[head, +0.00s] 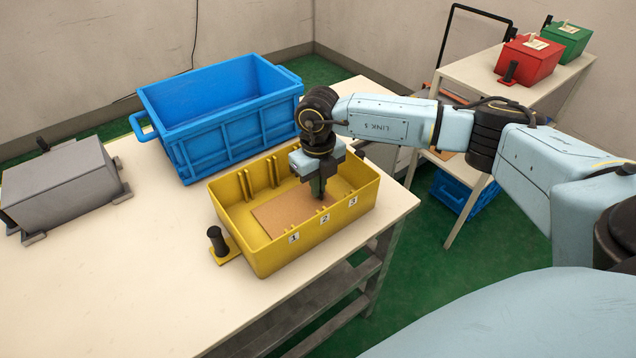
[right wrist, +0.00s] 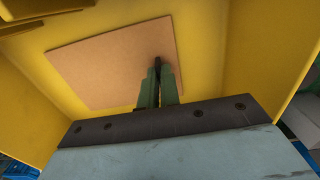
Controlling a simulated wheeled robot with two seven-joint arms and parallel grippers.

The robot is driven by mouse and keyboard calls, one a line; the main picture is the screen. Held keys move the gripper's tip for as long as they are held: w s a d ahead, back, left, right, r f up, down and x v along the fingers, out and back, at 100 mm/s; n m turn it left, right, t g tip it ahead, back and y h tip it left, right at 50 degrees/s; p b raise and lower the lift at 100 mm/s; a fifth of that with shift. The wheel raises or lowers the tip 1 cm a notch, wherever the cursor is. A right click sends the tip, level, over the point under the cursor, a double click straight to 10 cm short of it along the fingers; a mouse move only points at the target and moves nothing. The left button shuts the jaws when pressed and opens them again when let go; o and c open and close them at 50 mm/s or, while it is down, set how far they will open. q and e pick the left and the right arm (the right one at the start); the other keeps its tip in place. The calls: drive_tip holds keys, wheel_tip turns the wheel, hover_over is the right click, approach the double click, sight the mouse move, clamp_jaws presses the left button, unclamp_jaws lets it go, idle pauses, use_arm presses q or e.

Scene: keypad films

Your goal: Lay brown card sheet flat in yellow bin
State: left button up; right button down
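The brown card sheet (head: 283,213) lies inside the yellow bin (head: 262,252), looking flat on or close to its floor. It also shows in the right wrist view (right wrist: 105,65), with yellow floor around it. My right gripper (head: 318,192) reaches down into the bin over the card's right part. In the right wrist view its green fingers (right wrist: 158,75) are close together around a small dark piece at the card, which seems to be a tab on it. Whether the card touches the floor everywhere is hard to tell. My left gripper is not in view.
A blue crate (head: 215,139) stands behind the yellow bin. A grey box (head: 62,188) sits at the table's left. The table front (head: 150,285) is clear. A red box (head: 527,58) and a green box (head: 566,38) stand on a side table at the right.

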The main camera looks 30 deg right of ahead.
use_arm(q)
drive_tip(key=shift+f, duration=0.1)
use_arm(e)
drive_tip(key=shift+f, duration=0.15)
drive_tip(key=c, duration=1.5)
unclamp_jaws()
drive_tip(key=shift+c, duration=0.2)
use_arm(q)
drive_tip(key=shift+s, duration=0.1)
